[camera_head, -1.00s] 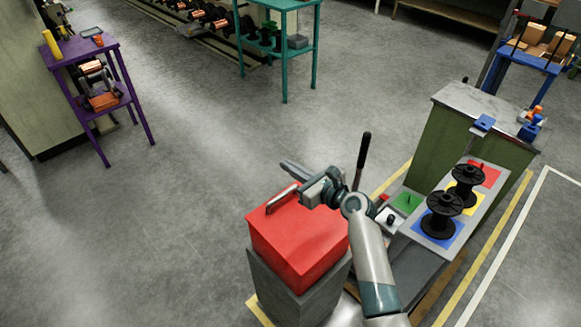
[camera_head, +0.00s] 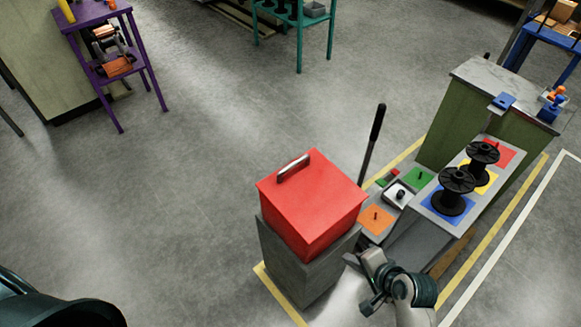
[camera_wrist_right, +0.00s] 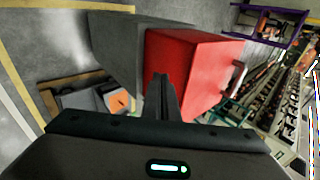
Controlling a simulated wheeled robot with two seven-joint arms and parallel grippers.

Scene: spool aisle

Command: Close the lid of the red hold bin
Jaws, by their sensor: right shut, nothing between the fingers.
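The red hold bin (camera_head: 308,228) stands on a grey base (camera_head: 285,262) at the middle of the head view. Its red lid (camera_head: 322,188) lies down over the top, with no gap that I can see. A metal handle (camera_head: 294,168) sits near the lid's far left edge. In the right wrist view the red bin (camera_wrist_right: 192,72) is just ahead, with its handle (camera_wrist_right: 238,76) to the right. My right gripper (camera_head: 352,262) is shut and empty, low beside the bin's right side, and apart from the lid. Its fingers (camera_wrist_right: 163,85) show together in the wrist view. My left gripper is not in view.
Right of the bin is a bench with a colored tray (camera_head: 430,205) holding black spools (camera_head: 457,181). A black-handled lever (camera_head: 372,145) rises behind the bin's right side. A purple table (camera_head: 98,20) stands far left. Floor left of the bin is clear.

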